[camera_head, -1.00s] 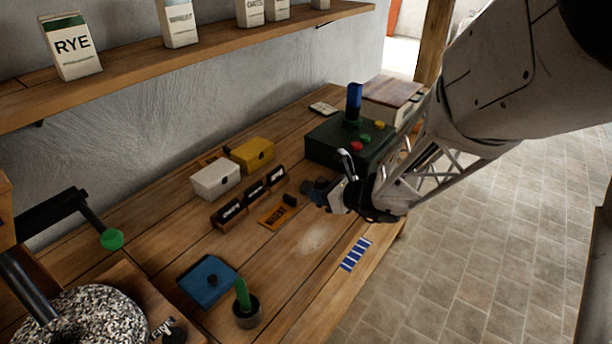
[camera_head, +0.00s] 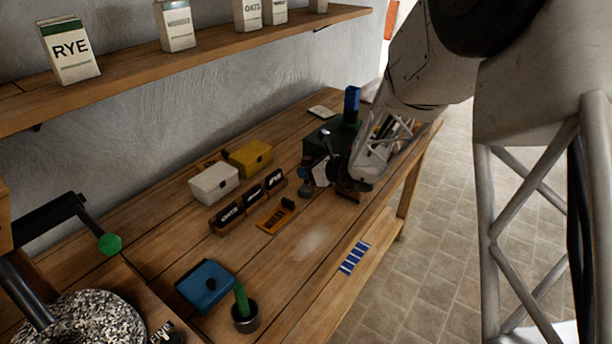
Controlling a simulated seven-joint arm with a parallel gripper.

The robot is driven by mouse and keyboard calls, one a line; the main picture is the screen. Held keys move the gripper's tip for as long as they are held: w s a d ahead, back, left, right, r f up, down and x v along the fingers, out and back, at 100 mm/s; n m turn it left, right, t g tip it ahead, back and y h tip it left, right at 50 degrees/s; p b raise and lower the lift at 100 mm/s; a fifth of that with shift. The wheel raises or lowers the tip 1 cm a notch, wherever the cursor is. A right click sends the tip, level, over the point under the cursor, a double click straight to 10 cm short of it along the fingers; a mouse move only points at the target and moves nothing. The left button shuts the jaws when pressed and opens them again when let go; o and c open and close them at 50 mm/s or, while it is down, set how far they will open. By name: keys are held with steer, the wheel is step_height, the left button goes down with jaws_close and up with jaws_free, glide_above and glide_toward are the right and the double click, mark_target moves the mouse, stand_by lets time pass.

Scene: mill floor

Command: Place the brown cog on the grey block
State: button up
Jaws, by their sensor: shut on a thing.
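My gripper (camera_head: 322,170) is low over the far part of the bench, in front of the dark green box. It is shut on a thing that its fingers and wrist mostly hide. I take it for the brown cog, but its teeth and outline cannot be made out. A small grey piece (camera_head: 306,189), perhaps the grey block, shows just left of and below the fingers. Whether the held thing touches it cannot be told. A brown piece (camera_head: 349,193) shows partly under my wrist; its shape is unclear.
The dark green box (camera_head: 318,137) with a blue lever (camera_head: 352,103) stands close behind my gripper. White (camera_head: 214,184) and yellow (camera_head: 250,158) boxes, a label rack (camera_head: 248,203) and an orange plate (camera_head: 275,219) lie left. The bench front is mostly clear around a blue striped card (camera_head: 355,257).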

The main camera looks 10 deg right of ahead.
steer(key=shift+w+f, duration=0.1)
steer(key=shift+w, duration=1.05)
steer(key=shift+f, duration=0.1)
steer(key=shift+f, duration=1.65)
steer(key=shift+f, duration=0.15)
steer(key=o, duration=0.9)
steer(key=shift+r, duration=0.2)
steer(key=shift+v, duration=6)
